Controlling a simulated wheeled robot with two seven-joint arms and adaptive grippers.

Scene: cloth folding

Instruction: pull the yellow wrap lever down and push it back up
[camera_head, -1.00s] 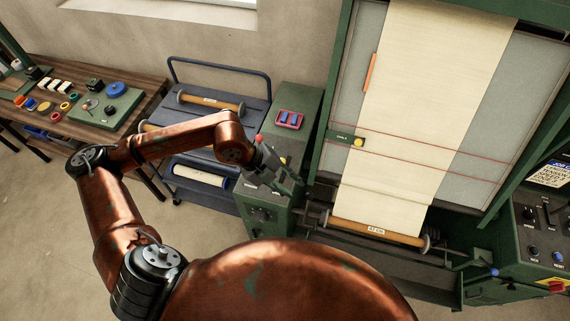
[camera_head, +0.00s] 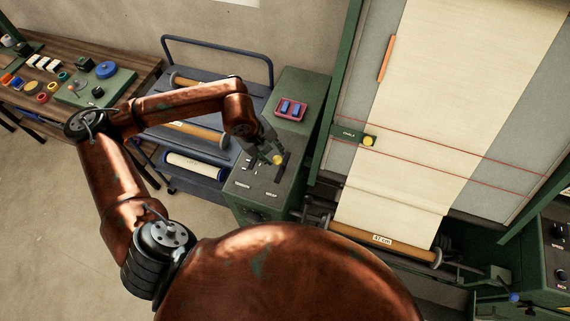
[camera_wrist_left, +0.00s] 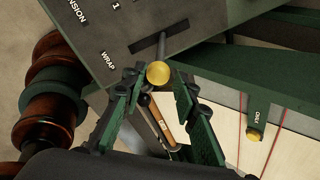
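The yellow wrap lever has a round yellow knob (camera_head: 277,160) on top of the green cabinet's dark control panel. In the left wrist view the knob (camera_wrist_left: 158,74) sits at the end of a grey stem, rising from a slot near the "WRAP" label. My left gripper (camera_head: 272,148) is at the knob. In the wrist view its two green fingers stand apart, one on each side of the knob, with a narrow gap seeming to show on both sides. Contact cannot be told. My right gripper is not in view.
A red tray (camera_head: 291,109) with blue items sits at the cabinet's back. A blue cart (camera_head: 195,120) with rolls stands left of the cabinet. A green-framed machine with cream cloth (camera_head: 430,130) and a "CHALK" slider (camera_head: 348,134) stands to the right.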

